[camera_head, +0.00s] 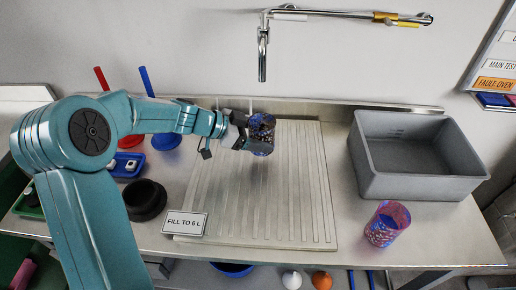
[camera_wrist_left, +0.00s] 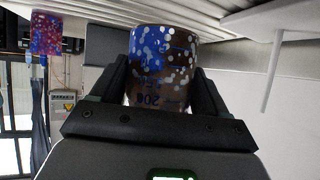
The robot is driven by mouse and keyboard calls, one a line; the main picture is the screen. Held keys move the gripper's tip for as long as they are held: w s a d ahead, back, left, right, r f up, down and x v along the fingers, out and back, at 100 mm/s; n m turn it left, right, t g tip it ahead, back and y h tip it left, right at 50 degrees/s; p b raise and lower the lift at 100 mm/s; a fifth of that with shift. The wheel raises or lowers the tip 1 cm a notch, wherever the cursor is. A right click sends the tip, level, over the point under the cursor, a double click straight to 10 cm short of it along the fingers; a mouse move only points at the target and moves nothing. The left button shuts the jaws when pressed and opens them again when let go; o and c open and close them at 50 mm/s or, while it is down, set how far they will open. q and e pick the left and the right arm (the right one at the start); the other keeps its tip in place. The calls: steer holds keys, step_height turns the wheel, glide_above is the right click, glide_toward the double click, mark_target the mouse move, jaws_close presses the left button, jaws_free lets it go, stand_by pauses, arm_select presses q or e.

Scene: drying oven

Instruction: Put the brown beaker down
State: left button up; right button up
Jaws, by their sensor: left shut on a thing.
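The brown beaker (camera_head: 262,133), dark with blue and white speckles, is at the far part of the ribbed board in the head view. My left gripper (camera_head: 246,135) is shut on it from the left. In the left wrist view the beaker (camera_wrist_left: 162,65) sits between the two dark fingers of my left gripper (camera_wrist_left: 160,90). I cannot tell whether its base touches the board. My right gripper is not in view.
A ribbed white board (camera_head: 290,200) lies mid-counter, mostly bare, with a "FILL TO 6 L" card (camera_head: 185,223). A grey tub (camera_head: 415,178) and a pink-blue speckled beaker (camera_head: 387,223) stand right. A tap (camera_head: 263,55) overhangs the back. A black ring-shaped thing (camera_head: 145,200) stands left.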

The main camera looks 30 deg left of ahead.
arm_select(q)
step_height(320, 180, down, 4)
steer(key=shift+f+b, duration=0.1)
steer(key=shift+b, duration=0.3)
steer(key=shift+r, duration=0.2)
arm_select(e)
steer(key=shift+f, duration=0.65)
arm_select(q)
steer(key=shift+f, duration=0.15)
steer(key=o, duration=1.7)
steer(key=shift+a+r, duration=0.15)
steer(key=shift+r, duration=0.1)
steer(key=p+v, duration=0.2)
steer(key=v, duration=0.9)
steer(key=shift+s+a+r, duration=0.15)
steer(key=shift+s+a, duration=0.05)
steer(key=shift+s, duration=0.05)
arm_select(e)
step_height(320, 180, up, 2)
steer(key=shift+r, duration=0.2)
